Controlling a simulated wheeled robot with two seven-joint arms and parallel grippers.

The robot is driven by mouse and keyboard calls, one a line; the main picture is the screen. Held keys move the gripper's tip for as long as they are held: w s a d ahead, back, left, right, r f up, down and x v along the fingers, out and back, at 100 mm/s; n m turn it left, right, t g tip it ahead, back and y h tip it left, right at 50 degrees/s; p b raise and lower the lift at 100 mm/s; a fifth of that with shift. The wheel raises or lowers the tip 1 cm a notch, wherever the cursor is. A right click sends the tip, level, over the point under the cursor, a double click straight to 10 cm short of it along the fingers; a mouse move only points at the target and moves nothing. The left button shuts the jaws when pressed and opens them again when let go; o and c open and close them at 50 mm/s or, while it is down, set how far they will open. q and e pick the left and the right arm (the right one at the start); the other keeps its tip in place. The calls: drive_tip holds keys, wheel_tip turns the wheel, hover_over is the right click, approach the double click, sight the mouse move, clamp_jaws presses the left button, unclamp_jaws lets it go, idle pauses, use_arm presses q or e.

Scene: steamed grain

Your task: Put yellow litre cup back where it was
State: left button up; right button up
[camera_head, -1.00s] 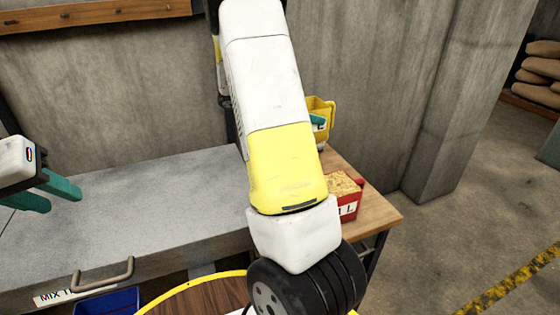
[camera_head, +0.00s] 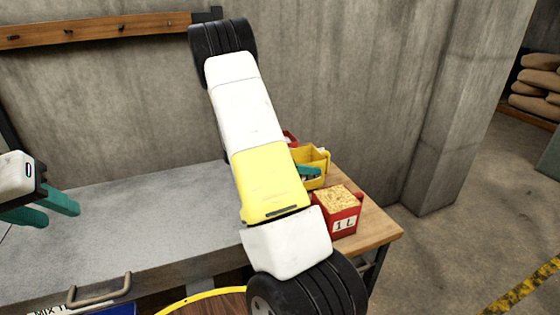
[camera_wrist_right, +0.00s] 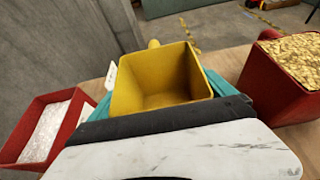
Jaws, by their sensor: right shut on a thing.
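The yellow litre cup (camera_head: 319,158) is upright and looks empty inside in the right wrist view (camera_wrist_right: 160,80). My right gripper (camera_head: 307,173) is shut on it, with teal fingers on both sides of the cup in the wrist view. The cup is low over the wooden table (camera_head: 378,228), between two red containers. I cannot tell whether its base touches the wood. My left gripper (camera_head: 48,208) is open and empty at the left, above the grey worktop. My right arm hides part of the table.
A red cup (camera_head: 343,224) marked 1 L, full of grain, stands on the table just right of the yellow cup. A red container (camera_wrist_right: 22,140) with white contents is on its left. The grey worktop (camera_head: 140,220) is clear.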

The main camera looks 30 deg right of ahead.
drive_tip(key=shift+f, duration=1.1)
drive_tip(key=o, duration=1.7)
drive_tip(key=shift+f, duration=0.1)
drive_tip(key=shift+o, duration=0.2)
drive_tip(key=v, duration=1.2)
drive_tip(key=s+a+r+m+t+y, duration=0.7)
drive_tip(key=s+a+r+m+y, duration=0.8)
drive_tip(key=s+a+r, duration=0.3)
drive_tip(key=s+a+m, duration=0.1)
drive_tip(key=s+a, duration=0.1)
drive_tip(key=s, duration=0.2)
drive_tip(key=shift+t+y, duration=0.3)
